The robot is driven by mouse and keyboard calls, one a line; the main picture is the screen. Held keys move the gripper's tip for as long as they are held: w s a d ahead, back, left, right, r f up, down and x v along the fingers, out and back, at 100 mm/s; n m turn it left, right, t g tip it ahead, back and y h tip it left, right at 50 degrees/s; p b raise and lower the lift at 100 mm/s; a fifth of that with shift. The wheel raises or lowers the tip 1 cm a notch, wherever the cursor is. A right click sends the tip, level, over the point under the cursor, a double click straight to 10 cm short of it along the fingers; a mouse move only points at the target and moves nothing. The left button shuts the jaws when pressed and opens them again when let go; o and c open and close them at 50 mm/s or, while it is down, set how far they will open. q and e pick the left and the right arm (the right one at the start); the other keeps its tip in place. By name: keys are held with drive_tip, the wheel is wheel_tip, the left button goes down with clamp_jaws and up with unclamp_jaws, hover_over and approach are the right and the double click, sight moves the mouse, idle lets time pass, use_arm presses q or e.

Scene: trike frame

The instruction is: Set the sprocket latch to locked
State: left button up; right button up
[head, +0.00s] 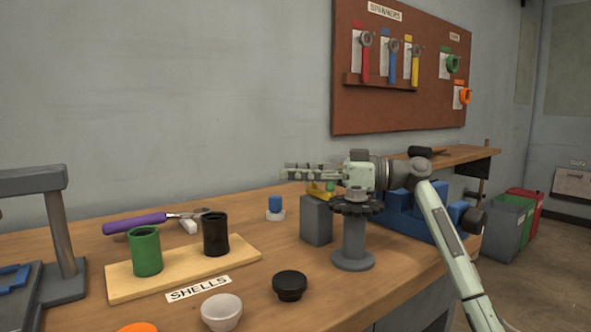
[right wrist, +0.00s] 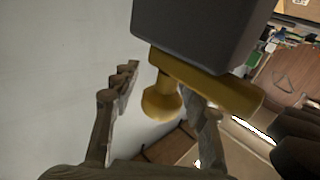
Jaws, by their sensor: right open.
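The sprocket (head: 357,207) is a dark toothed wheel on a grey pedestal stand on the bench. Beside it stands a grey block (head: 316,222) with a small yellow latch piece (head: 318,191) at its top, partly hidden by my right gripper (head: 292,173). In the right wrist view the yellow latch arm (right wrist: 215,84) with its rounded knob (right wrist: 162,101) sits against the grey block (right wrist: 195,30). My right gripper is open, and the knob shows between its fingers (right wrist: 160,105). Contact cannot be told. No lock marking is readable. My left gripper is not seen.
A blue vise (head: 400,217) stands behind the sprocket, close to my right arm. A blue-and-white piece (head: 276,208) is left of the block. A wooden tray (head: 190,270) holds green (head: 146,250) and black (head: 216,234) shells. A black cap (head: 290,285) and white cup (head: 221,312) are in front.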

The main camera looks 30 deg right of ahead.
drive_tip(key=shift+c, duration=0.2)
clamp_jaws()
idle(0.3)
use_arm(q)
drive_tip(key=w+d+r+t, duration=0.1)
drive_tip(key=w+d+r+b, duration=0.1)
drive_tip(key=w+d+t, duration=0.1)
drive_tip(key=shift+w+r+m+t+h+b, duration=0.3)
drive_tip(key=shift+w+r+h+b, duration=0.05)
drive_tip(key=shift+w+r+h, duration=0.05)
use_arm(e)
drive_tip(key=shift+s, duration=0.8)
drive_tip(key=shift+f, duration=0.1)
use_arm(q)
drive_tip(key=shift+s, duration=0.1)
use_arm(e)
drive_tip(key=shift+o, duration=0.2)
unclamp_jaws()
drive_tip(key=shift+s+d, duration=0.1)
